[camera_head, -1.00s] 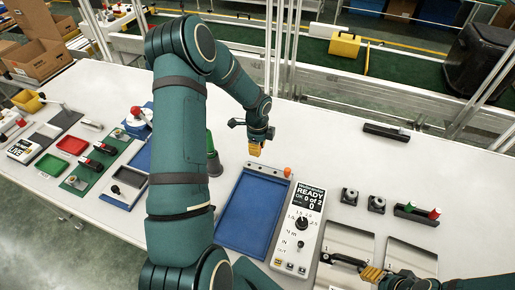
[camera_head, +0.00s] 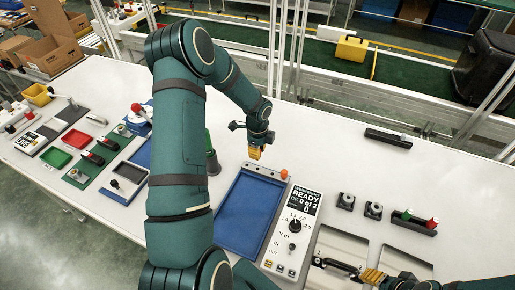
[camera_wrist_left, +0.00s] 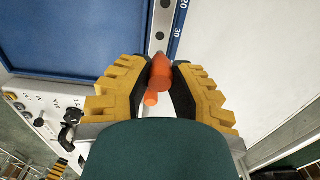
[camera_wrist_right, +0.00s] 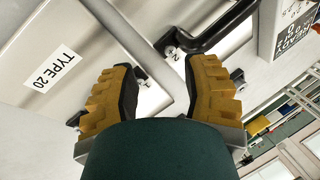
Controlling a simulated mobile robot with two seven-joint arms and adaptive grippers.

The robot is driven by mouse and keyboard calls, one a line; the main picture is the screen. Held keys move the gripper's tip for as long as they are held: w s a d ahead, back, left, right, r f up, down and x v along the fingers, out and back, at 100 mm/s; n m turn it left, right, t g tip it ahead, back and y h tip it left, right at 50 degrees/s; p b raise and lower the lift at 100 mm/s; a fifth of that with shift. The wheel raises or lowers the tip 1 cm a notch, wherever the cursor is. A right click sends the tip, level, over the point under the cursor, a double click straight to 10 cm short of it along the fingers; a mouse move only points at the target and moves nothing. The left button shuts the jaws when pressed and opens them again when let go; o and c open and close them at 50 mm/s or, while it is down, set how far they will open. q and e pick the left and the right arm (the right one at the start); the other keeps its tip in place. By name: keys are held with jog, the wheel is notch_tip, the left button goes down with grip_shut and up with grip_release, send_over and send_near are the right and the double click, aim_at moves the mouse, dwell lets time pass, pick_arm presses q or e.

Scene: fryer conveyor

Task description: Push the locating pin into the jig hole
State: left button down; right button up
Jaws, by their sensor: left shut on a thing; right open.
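My left gripper (camera_head: 255,152) hangs over the far edge of the blue tray jig (camera_head: 222,215). In the left wrist view its yellow fingers (camera_wrist_left: 158,80) are closed on an orange pin (camera_wrist_left: 160,70). A smaller orange piece (camera_wrist_left: 151,99) shows just below it; I cannot tell if it is part of the pin. The jig's metal strip (camera_wrist_left: 157,42) with dark holes runs below the fingers. In the head view an orange knob (camera_head: 284,173) stands at the strip's right end. My right gripper (camera_head: 372,277) is open, beside a black handle (camera_wrist_right: 215,35) on a plate.
A white counter panel (camera_head: 290,243) with a display and dial stands right of the jig. Black blocks (camera_head: 374,210) and a holder with green and red knobs (camera_head: 414,222) lie farther right. A green cone (camera_head: 211,152) stands left of the jig.

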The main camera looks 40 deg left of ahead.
pick_arm(q)
jog(key=shift+f+b, duration=0.45)
jog(key=shift+f, duration=0.8)
pick_arm(e)
jog(key=shift+f, duration=0.45)
pick_arm(q)
jog(key=shift+f+b, duration=0.5)
jog(key=shift+f, duration=0.25)
pick_arm(e)
jog(key=shift+f, duration=0.5)
pick_arm(q)
jog(key=shift+f+b, duration=1.15)
jog(key=shift+f, duration=0.25)
pick_arm(e)
jog(key=shift+f, duration=1.15)
pick_arm(q)
jog(key=c, duration=0.9)
grip_release()
jog(key=shift+o, duration=0.2)
jog(key=shift+r, duration=0.1)
jog(key=shift+r+p, duration=2.1)
jog(key=shift+r, duration=0.9)
pick_arm(e)
jog(key=shift+r, duration=2.1)
